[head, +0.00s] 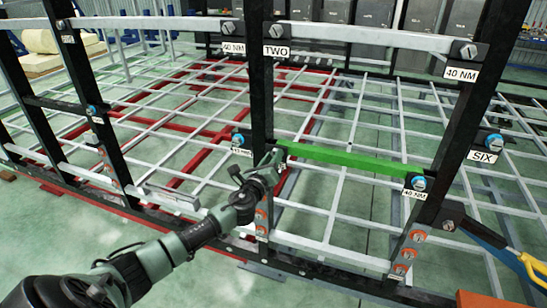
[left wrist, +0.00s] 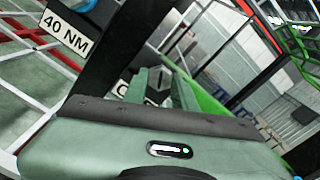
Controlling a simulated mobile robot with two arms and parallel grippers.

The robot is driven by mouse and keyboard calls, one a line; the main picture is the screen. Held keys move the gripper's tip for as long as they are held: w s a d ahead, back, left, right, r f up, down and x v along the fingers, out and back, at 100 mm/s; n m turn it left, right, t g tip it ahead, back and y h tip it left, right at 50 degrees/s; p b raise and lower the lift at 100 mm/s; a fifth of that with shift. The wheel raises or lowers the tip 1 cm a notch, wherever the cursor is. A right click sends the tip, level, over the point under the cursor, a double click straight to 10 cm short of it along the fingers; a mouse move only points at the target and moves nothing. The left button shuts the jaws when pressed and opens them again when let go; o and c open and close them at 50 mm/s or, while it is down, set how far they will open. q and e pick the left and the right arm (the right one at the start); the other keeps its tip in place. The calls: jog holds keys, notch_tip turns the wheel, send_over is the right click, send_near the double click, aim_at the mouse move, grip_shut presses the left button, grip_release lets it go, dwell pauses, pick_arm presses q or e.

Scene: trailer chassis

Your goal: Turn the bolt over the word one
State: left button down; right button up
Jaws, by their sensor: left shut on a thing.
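My left gripper (head: 277,157) reaches to the black middle post (head: 260,95), at the left end of the green bar (head: 350,158). In the left wrist view a grey hex bolt head (left wrist: 157,97) lies between its fingers, and it is shut on this bolt. A white label (left wrist: 122,88) beside the bolt is mostly covered by the gripper, so its word cannot be read. No label reading ONE shows in the head view, where the gripper hides the bolt. My right gripper is not in view.
Blue-collared bolts sit at the post's left (head: 238,140) and the green bar's right end (head: 418,183). Other labels read TWO (head: 277,51) and SIX (head: 485,156). Metal rails surround the gripper.

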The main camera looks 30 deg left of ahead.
pick_arm(q)
jog(key=shift+s+d+f, duration=0.1)
jog(key=shift+d+f, duration=0.05)
jog(key=shift+f, duration=0.3)
jog(key=c, duration=1.4)
grip_release()
jog(key=shift+o, duration=1.4)
jog(key=shift+r, duration=0.1)
jog(key=shift+s+r, duration=0.1)
jog(key=shift+r, duration=0.15)
jog(key=shift+s, duration=0.1)
jog(key=b+v, duration=0.1)
jog(key=v, duration=0.6)
jog(key=shift+s, duration=0.3)
jog(key=shift+f, duration=0.15)
